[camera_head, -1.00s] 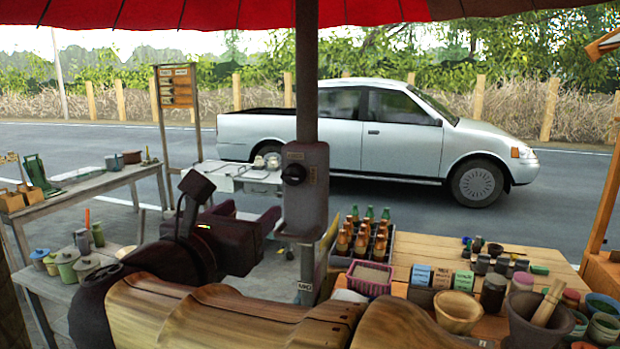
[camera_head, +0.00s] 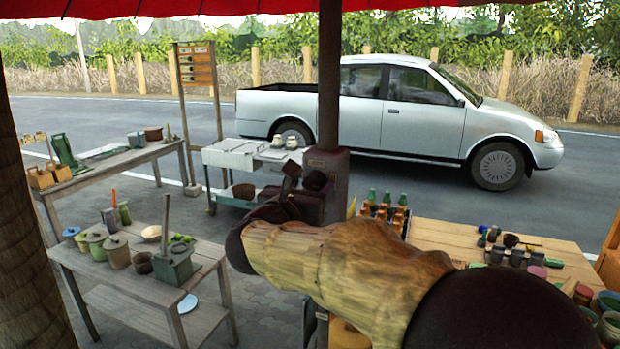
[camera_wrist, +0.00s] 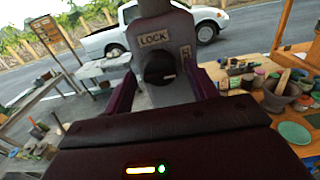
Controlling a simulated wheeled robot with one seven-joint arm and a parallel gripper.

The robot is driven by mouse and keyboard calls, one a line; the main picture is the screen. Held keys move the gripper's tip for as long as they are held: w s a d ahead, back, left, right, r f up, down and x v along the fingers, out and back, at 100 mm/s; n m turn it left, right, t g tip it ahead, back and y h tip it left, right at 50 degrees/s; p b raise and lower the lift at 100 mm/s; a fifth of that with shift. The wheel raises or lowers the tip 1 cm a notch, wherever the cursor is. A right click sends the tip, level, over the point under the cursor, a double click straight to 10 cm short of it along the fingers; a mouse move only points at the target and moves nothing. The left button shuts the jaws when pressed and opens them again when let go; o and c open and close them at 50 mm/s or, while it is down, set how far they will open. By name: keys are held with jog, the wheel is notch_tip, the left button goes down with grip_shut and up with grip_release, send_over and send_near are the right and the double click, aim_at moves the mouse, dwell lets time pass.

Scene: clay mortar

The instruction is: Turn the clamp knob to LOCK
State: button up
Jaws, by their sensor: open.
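The clamp box (camera_wrist: 182,27) is a grey housing on the umbrella pole, and in the head view it (camera_head: 338,165) is partly covered by my arm. The black clamp knob (camera_wrist: 157,66) is on its front, with a pale mark at its lower right. A LOCK label (camera_wrist: 153,38) is above the knob, and a second, turned label (camera_wrist: 185,52) is to its right. My gripper (camera_wrist: 162,78) is open, with one dark finger on each side of the knob in the picture. Contact cannot be told. In the head view my gripper (camera_head: 305,190) is at the box.
A wooden table (camera_head: 450,235) with bottles and pots stands on the right. A low grey bench (camera_head: 135,262) with jars is at left, and a metal cart (camera_head: 235,155) is behind. A silver pickup (camera_head: 415,115) is on the road.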

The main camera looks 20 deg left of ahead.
jog(key=shift+w, duration=0.2)
jog(key=shift+c, duration=0.5)
jog(key=c, duration=0.9)
